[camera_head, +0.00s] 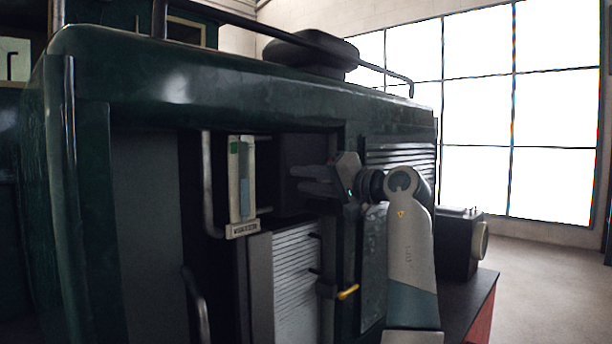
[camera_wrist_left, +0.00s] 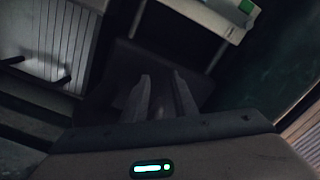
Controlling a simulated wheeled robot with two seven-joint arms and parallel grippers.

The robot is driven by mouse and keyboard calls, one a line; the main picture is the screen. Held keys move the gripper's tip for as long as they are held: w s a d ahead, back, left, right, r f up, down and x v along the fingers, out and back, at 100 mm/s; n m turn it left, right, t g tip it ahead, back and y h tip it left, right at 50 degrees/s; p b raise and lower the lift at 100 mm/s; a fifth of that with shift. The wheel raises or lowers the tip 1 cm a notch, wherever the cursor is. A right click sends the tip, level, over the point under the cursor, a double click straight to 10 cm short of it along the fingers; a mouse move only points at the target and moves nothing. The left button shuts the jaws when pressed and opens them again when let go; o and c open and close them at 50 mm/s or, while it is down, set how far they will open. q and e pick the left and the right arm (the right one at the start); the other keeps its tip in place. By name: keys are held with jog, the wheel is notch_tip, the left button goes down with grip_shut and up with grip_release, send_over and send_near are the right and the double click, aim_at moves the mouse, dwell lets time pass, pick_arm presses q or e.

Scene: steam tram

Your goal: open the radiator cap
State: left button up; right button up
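A dark box-shaped part (camera_head: 301,150) sits in the open engine bay of the green tram. It also shows in the left wrist view (camera_wrist_left: 112,65), behind the fingers. I cannot make out a distinct radiator cap; it may be this dark part or be hidden by the gripper. My left gripper (camera_head: 298,180) points left in front of the dark part. Its two fingers, also in the left wrist view (camera_wrist_left: 163,75), are apart with nothing visible between them. Contact with the dark part cannot be told. My right gripper is not in view.
A gauge glass with a green mark (camera_head: 234,180) and bent pipes stand left of the gripper. Below are a grey ribbed panel (camera_head: 296,270) and a yellow-tipped lever (camera_head: 348,292). The green body (camera_head: 190,90) overhangs above. A black lamp-like box (camera_head: 458,245) stands at right.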

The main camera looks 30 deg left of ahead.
pick_arm(q)
jog(key=shift+a, duration=0.1)
jog(key=shift+c, duration=0.4)
grip_shut()
jog(key=shift+r, duration=0.15)
